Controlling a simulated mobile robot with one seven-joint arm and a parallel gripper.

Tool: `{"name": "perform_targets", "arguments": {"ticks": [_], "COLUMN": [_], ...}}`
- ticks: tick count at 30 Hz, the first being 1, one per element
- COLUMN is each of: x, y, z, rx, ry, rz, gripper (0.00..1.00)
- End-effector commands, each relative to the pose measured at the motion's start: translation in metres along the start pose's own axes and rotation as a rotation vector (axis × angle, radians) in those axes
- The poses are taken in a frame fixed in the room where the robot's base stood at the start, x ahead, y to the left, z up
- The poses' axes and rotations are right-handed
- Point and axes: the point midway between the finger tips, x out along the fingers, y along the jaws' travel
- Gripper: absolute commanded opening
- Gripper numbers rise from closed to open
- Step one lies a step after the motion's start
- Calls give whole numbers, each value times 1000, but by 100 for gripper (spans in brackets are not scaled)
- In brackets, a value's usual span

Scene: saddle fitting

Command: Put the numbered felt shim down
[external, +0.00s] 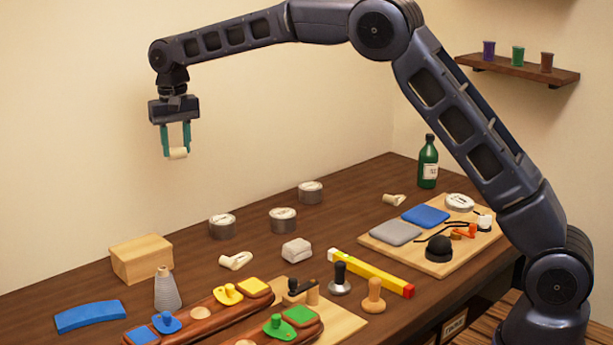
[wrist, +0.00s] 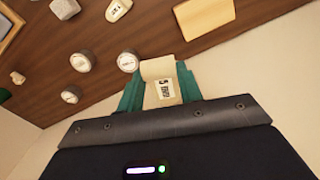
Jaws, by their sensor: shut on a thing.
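My gripper (external: 176,143) is high above the back left of the table, in front of the wall. Its teal fingers are shut on the cream felt shim (external: 178,153), which sticks out below the fingertips. In the wrist view the shim (wrist: 160,70) sits between the two fingers (wrist: 161,90) and bears a white label with dark printing, seemingly a 5 with smaller text. The shim touches nothing but the fingers.
Below stand a wooden block (external: 142,259), a grey cone (external: 167,289) and round tins (external: 222,226). A blue curved piece (external: 90,316) lies at front left. Saddle-like brown pieces (external: 200,313) with coloured pads lie in front. A board (external: 405,256) with pads is at right.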

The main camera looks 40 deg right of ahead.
Motion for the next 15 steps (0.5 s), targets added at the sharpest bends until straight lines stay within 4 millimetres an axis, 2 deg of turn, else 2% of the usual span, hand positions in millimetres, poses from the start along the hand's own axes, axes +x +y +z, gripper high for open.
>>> {"name": "perform_targets", "arguments": {"ticks": [1, 6, 10, 15], "x": [-1, -7, -10, -5], "y": [-22, -75, -100, -112], "z": [7, 28, 39, 46], "rx": [-48, -181, -245, -277], "ry": [1, 0, -1, -2], "rz": [-1, -2, -3, -3], "gripper": [14, 14, 14, 14]}}
